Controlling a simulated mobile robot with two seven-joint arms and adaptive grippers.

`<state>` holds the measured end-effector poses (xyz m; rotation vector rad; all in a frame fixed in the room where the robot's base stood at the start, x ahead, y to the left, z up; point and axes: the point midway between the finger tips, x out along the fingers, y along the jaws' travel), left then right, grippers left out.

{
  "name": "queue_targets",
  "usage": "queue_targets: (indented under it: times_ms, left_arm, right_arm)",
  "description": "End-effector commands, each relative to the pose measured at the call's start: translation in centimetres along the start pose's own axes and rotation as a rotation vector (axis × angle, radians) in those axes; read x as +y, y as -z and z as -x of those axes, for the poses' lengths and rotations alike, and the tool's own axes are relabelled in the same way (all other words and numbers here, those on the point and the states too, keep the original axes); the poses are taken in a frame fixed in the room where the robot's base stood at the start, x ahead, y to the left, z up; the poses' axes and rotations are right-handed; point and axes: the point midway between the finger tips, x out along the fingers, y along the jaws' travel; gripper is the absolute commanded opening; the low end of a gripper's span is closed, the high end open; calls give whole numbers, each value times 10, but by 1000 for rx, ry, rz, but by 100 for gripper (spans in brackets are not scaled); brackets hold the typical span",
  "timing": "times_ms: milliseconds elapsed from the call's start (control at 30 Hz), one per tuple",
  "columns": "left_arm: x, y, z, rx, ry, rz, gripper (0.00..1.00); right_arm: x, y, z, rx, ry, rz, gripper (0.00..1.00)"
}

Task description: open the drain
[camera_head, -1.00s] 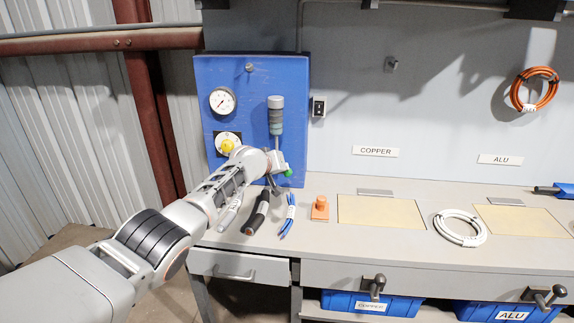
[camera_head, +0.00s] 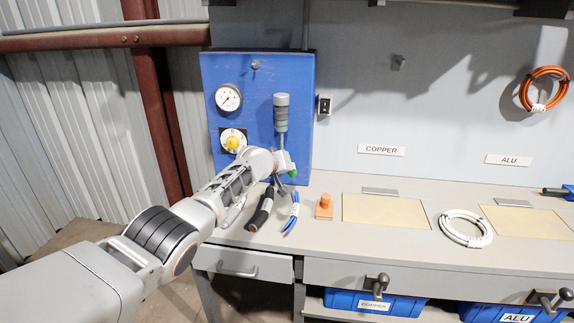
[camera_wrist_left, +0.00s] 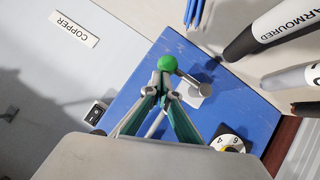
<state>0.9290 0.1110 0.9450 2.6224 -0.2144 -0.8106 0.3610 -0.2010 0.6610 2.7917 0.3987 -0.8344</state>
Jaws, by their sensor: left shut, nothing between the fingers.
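The drain lever with a round green knob (camera_head: 294,173) is low on the blue panel (camera_head: 219,77), below the grey cylinder (camera_head: 281,112). The green knob (camera_wrist_left: 167,62) shows clearly in the left wrist view, on a short grey lever beside a pale valve body (camera_wrist_left: 196,92). My left gripper (camera_head: 285,165) is at the lower part of the panel, by the knob. In the wrist view its fingertips (camera_wrist_left: 164,94) are shut and empty, just behind the knob; I cannot tell whether they touch it. My right gripper is not in view.
A gauge (camera_head: 228,98) and yellow dial (camera_head: 234,142) are on the panel. A white coil (camera_head: 466,229) lies farther right.

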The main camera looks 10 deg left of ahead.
Motion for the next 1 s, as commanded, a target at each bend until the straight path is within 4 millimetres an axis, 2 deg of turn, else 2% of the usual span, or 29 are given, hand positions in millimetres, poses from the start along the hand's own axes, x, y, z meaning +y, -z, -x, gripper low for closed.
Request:
queue_targets:
  times_ms: [433, 500, 600, 700, 1000]
  left_arm:
    - [11, 30, 24, 1, 1, 1, 0]
    - [12, 34, 27, 0, 2, 2, 0]
    - [12, 29, 29, 0, -3, -1, 0]
    - [12, 28, 34, 0, -4, 1, 0]
    - [14, 28, 57, 1, -1, 2, 0]
  right_arm:
    - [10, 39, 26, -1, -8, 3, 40]
    - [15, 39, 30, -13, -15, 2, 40]
    - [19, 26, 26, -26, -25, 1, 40]
    - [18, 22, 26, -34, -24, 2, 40]
    - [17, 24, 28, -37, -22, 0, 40]
